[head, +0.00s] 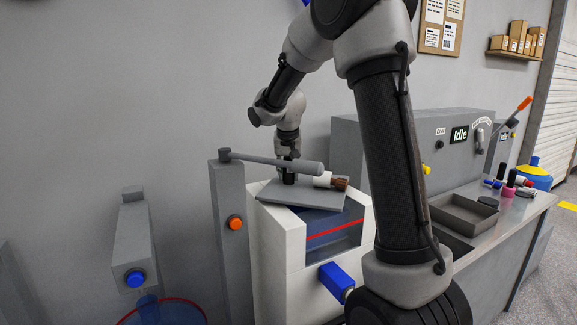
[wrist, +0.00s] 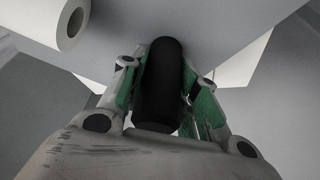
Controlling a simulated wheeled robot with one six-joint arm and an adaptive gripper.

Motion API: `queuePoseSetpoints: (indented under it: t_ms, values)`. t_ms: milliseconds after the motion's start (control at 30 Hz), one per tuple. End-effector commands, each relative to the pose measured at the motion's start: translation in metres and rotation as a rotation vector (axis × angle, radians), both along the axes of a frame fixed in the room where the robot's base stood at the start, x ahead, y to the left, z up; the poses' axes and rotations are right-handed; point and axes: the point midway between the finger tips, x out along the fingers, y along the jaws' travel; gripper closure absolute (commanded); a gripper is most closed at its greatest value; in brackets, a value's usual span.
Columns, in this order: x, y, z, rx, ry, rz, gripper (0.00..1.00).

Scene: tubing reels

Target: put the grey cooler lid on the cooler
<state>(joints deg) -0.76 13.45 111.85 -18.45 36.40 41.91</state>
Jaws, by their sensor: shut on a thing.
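The grey cooler lid (head: 312,197) is a flat plate over the top of the cooler, turned askew to it, with its left corner over the white wall. I cannot tell whether it touches the cooler (head: 270,262), a white box with a dark blue-grey front and a red stripe. My gripper (head: 289,178) is above the lid, partly behind a grey bar. In the wrist view my gripper (wrist: 164,90) has its green-padded fingers on both sides of the lid's black upright knob (wrist: 160,85), shut on it. The pale lid (wrist: 215,30) spreads out behind the knob.
A grey bar (head: 270,162) reaches from a grey post (head: 230,230) across the lid area. A white roll with a brown end (head: 331,181) is close to the lid; it also shows in the wrist view (wrist: 72,22). A grey machine and bench (head: 510,215) stand at right.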

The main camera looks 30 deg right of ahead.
Motion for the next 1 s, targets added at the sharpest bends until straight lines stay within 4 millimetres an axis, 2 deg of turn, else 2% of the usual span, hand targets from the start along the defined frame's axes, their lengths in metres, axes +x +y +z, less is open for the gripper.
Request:
queuePoseSetpoints:
  t_ms: [900,933,1000]
  values:
    - [0.0,0.0,-0.01,-0.001,0.001,0.001,1.0]
    - [0.0,0.0,-0.01,-0.001,0.001,0.001,0.64]
    - [0.0,0.0,-0.01,-0.001,0.001,0.001,0.51]
